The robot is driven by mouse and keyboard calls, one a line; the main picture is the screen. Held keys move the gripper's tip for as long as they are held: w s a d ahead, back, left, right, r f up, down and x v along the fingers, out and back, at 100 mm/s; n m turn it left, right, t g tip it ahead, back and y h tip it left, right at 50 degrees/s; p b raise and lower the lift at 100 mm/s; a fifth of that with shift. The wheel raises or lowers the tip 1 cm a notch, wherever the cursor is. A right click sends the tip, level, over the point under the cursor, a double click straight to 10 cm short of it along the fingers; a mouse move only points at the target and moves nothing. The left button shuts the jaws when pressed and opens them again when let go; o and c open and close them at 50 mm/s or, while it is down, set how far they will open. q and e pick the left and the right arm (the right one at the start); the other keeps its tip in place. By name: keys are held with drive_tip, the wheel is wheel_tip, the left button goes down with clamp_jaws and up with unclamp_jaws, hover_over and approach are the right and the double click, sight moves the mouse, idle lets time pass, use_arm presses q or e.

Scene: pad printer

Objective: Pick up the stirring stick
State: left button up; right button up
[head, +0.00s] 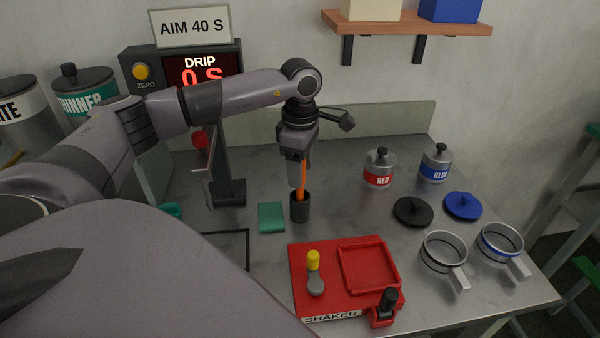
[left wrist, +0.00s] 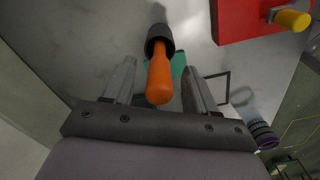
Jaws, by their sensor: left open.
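The stirring stick is an orange rod (head: 302,184) standing in a small dark cup (head: 300,210) on the grey table. In the left wrist view its thick orange end (left wrist: 159,80) points at the camera, with the dark cup (left wrist: 159,36) behind it. My left gripper (head: 297,180) points down just above the cup, with its fingers around the upper part of the stick. In the left wrist view my left gripper (left wrist: 160,75) is open, one finger on each side of the stick, with gaps between. My right gripper is not in view.
A red shaker (head: 345,275) stands in front of the cup, and a green pad (head: 271,217) lies left of it. The drip timer (head: 200,75) is behind left. Red (head: 379,170) and blue (head: 436,163) jars, lids and two metal cups (head: 443,252) are right.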

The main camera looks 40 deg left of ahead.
use_arm(q)
drive_tip(key=shift+f, duration=0.2)
clamp_jaws()
drive_tip(key=shift+r, duration=0.1)
wheel_tip(320, 180, up, 20)
drive_tip(key=p, duration=0.2)
idle(0.5)
